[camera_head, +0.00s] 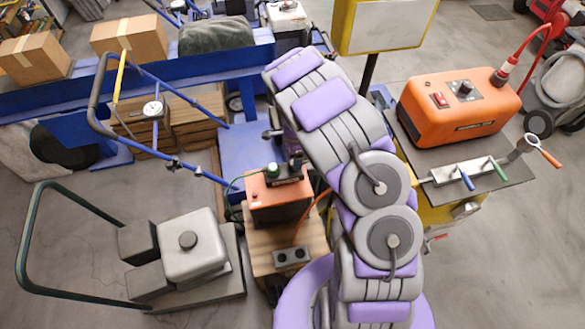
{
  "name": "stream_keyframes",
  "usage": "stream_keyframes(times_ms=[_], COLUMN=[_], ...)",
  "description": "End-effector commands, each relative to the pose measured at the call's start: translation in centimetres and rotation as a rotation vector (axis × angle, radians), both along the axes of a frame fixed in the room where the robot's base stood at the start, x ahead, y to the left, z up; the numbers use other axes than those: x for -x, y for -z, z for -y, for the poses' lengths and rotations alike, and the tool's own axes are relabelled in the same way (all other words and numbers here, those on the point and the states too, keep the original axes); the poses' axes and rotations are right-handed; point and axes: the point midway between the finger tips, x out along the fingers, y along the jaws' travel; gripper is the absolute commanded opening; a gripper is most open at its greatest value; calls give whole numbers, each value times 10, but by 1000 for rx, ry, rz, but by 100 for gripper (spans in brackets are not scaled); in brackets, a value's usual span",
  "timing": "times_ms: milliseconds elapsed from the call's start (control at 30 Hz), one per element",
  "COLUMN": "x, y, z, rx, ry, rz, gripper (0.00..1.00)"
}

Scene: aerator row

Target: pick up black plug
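A small black piece with a green band (273,171) sits on top of an orange box (280,192) left of my arm. It looks like the black plug, and a thin green cord curves from it to the left. My purple and grey arm rises from the bottom centre and folds over the scene. My gripper (292,158) seems to be the dark parts just under the arm, close to the right of the black piece. The arm covers most of it, so its fingers and any contact with the plug are unclear.
The orange box stands on a wooden stand with a socket block (291,256). A grey machine with a green handle (193,246) is at left. A blue cart (243,152) is behind. At right, a bench (478,185) holds an orange unit (459,105) and small tools. Floor is clear at lower right.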

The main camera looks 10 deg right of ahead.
Motion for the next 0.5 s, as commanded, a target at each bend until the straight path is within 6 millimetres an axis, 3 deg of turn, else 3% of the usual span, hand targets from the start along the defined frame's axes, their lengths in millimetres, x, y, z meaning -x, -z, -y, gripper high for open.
stream_keyframes(times_ms=[267, 500], x=[-1, -5], y=[22, 55], z=[-3, -5], rx=[3, 4], ry=[-1, -2], rz=[-2, 0], gripper=[74, 74])
